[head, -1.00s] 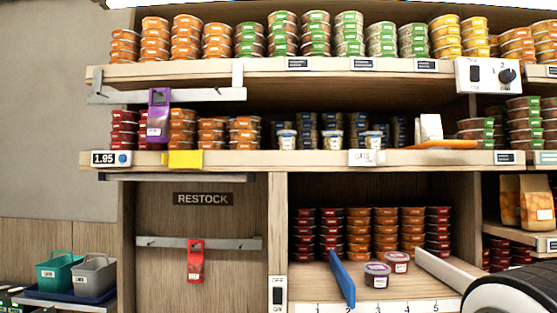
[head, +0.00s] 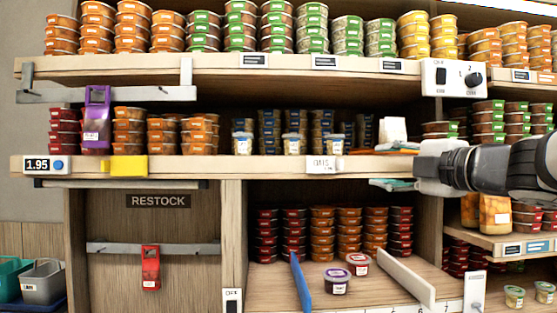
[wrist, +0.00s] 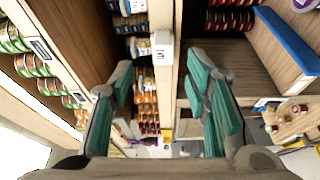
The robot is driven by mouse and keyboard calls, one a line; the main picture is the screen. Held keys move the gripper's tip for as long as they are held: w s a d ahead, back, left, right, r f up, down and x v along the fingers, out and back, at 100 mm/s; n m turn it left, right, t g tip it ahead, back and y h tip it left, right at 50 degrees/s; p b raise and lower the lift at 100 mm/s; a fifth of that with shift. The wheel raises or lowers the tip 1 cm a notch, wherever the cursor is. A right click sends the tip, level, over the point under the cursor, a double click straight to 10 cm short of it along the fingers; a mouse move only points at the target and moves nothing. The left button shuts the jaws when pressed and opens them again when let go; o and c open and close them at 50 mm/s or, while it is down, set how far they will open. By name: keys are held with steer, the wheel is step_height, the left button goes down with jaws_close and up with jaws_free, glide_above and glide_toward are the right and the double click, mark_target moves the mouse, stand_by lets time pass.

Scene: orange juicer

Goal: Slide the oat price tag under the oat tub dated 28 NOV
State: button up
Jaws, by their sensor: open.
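The white oat price tag (head: 324,165), lettered OATS, is on the front edge of the middle shelf. It also shows in the wrist view (wrist: 163,50), ahead of my fingers and between their lines. White-lidded tubs stand behind it on the shelf: a left one (head: 243,143), a middle one (head: 293,143) and a right one (head: 335,143). Their dates are too small to read, so I cannot tell which is 28 NOV. My gripper (head: 393,184) is right of the tag, near the shelf edge. In the wrist view its teal fingers (wrist: 160,64) are apart and empty.
A switch box (head: 455,78) sits on the upper shelf edge above my arm. A yellow tag (head: 128,166) and a 1.95 display (head: 46,165) are further left on the middle edge. Below are a blue divider (head: 301,284) and a white divider (head: 406,278). Space before the shelf's middle is clear.

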mark_target(341, 165)
steer(key=shift+n+g+y, duration=0.3)
steer(key=shift+n+y, duration=0.1)
steer(key=shift+n, duration=0.1)
steer(key=x, duration=1.3)
steer(key=shift+w+a, duration=0.15)
steer(key=shift+w, duration=0.2)
steer(key=shift+c, duration=0.3)
jaws_close()
